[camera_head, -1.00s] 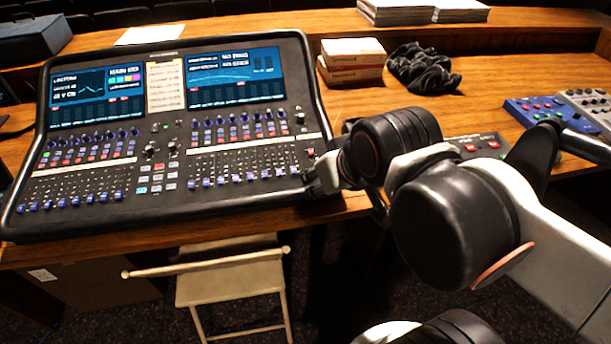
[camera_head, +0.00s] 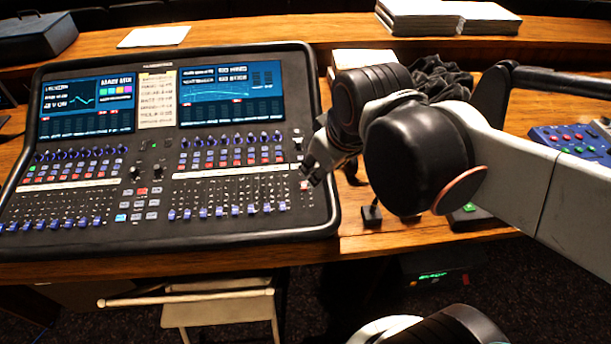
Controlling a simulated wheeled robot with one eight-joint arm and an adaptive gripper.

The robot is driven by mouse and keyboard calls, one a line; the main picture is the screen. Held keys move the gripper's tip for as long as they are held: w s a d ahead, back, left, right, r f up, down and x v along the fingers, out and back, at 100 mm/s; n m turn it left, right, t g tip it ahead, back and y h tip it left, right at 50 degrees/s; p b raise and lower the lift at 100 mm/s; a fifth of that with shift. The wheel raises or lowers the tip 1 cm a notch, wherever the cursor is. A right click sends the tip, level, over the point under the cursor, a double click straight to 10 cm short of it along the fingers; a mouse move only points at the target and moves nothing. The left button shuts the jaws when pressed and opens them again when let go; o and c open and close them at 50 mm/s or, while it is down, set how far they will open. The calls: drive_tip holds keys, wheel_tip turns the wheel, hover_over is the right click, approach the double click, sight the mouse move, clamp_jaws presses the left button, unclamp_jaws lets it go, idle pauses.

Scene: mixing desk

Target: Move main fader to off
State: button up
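The mixing desk (camera_head: 107,247) is a black console on the wooden table, with two screens and rows of faders with blue caps. At its far right end is a small fader with a pale reddish cap (camera_head: 305,186), apart from the blue-capped rows; I take it as the main fader. It sits near the lower end of its strip. My gripper (camera_head: 310,176) hangs over the desk's right edge, with its fingertips just above and beside this cap. I cannot tell whether they touch it. The fingers are small and dark, so their opening is unclear.
Behind my arm are a white box (camera_head: 362,58) and a dark crumpled cloth (camera_head: 440,75). A blue control box (camera_head: 572,143) stands at the right. A small device with a green button (camera_head: 470,208) is partly under my arm. A folding chair (camera_head: 218,310) stands below the table's front edge.

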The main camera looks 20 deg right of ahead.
sight(306, 185)
drive_tip(key=w+f+n+g+p, duration=0.2)
drive_tip(key=w+n+g+p, duration=0.25)
drive_tip(key=w+n, duration=0.55)
drive_tip(key=shift+n, duration=0.4)
wheel_tip(306, 185, down, 14)
drive_tip(key=b, duration=0.4)
drive_tip(key=shift+d+r, duration=0.15)
clamp_jaws()
